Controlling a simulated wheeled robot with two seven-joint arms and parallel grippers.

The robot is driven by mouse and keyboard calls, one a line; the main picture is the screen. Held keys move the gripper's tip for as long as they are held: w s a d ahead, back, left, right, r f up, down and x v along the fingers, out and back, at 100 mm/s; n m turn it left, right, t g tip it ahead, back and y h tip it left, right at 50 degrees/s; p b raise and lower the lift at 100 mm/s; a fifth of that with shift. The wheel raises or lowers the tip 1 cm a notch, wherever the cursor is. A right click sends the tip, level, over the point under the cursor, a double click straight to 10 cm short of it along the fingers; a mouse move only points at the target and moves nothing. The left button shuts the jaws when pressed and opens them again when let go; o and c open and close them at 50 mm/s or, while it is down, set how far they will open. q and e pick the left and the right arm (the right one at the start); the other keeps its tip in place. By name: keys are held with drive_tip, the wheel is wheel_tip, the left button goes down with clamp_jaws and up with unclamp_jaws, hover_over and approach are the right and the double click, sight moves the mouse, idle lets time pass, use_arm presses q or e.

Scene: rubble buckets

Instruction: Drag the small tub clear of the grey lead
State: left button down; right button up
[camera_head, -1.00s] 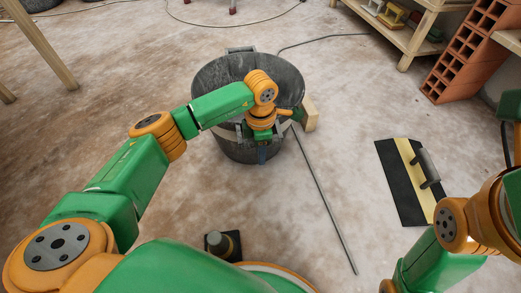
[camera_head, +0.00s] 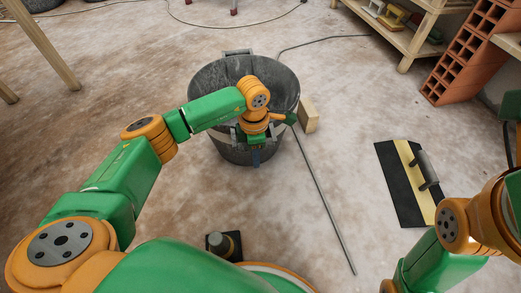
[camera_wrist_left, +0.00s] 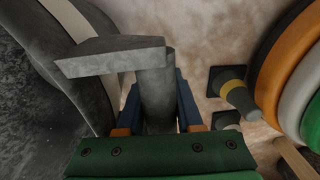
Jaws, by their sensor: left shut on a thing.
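The small tub (camera_head: 232,152) is a dark grey, round, open bucket standing upright on the floor, with a lug on its far rim. My left gripper (camera_head: 256,158) is at its near side, partly hidden under my wrist. In the left wrist view my left gripper (camera_wrist_left: 158,100) is shut on the tub's grey handle (camera_wrist_left: 157,85), with a blue finger on each side. The grey lead (camera_head: 320,38) runs along the floor from the right to the tub's far right side. Whether it passes under the tub is hidden. My right gripper is out of view.
A wooden block (camera_head: 309,116) lies right of the tub. A black trowel (camera_head: 400,190) lies further right, near bricks (camera_head: 470,55) and a shelf (camera_head: 400,35). The floor left of the tub is clear.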

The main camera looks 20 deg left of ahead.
use_arm(q)
drive_tip(key=s+a+p, duration=0.2)
drive_tip(key=a, duration=0.1)
drive_tip(key=shift+s+a, duration=0.25)
drive_tip(key=shift+s, duration=0.05)
idle(0.3)
drive_tip(key=s+a+p, duration=0.2)
drive_tip(key=s+a, duration=0.1)
drive_tip(key=a, duration=0.1)
drive_tip(key=shift+s+a, duration=0.3)
drive_tip(key=shift+a, duration=0.1)
